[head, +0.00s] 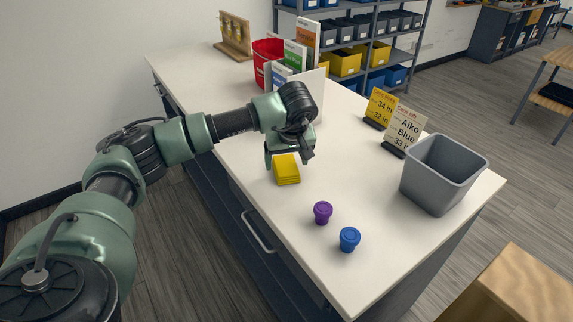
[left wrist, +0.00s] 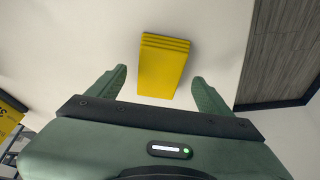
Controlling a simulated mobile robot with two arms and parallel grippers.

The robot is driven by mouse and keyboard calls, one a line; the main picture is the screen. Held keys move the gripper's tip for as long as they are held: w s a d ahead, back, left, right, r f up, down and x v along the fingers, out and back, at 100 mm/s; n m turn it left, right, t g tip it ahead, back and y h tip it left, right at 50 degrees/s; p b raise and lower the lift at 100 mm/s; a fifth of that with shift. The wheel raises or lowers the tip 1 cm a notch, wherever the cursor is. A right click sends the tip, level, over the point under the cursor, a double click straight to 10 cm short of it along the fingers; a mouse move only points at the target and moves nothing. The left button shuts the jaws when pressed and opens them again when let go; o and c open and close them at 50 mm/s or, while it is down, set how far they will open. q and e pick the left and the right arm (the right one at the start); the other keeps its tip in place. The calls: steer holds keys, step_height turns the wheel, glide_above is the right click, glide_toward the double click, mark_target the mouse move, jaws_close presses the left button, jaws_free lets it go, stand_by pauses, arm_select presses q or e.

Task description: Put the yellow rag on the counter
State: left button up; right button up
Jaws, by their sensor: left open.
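The yellow rag (head: 287,170) is a folded, layered block lying on the white counter (head: 245,135), near its left edge. In the left wrist view the yellow rag (left wrist: 162,66) lies ahead of and between my spread fingers, with clear gaps to both. My left gripper (head: 287,158) is just above and beside the rag in the head view, and its open fingers show in the left wrist view (left wrist: 158,88). It holds nothing. My right gripper is in neither view.
A purple cup-like piece (head: 323,212) and a blue one (head: 349,239) stand near the front. A grey bin (head: 438,175) stands at the right, with two sign cards (head: 403,130) behind it. A red bucket (head: 267,58) and folders stand farther back. The counter's middle is clear.

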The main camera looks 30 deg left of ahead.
arm_select(q)
steer(key=b+v, duration=0.1)
steer(key=v, duration=0.8)
steer(key=shift+r, duration=0.35)
steer(key=shift+s+d, duration=0.1)
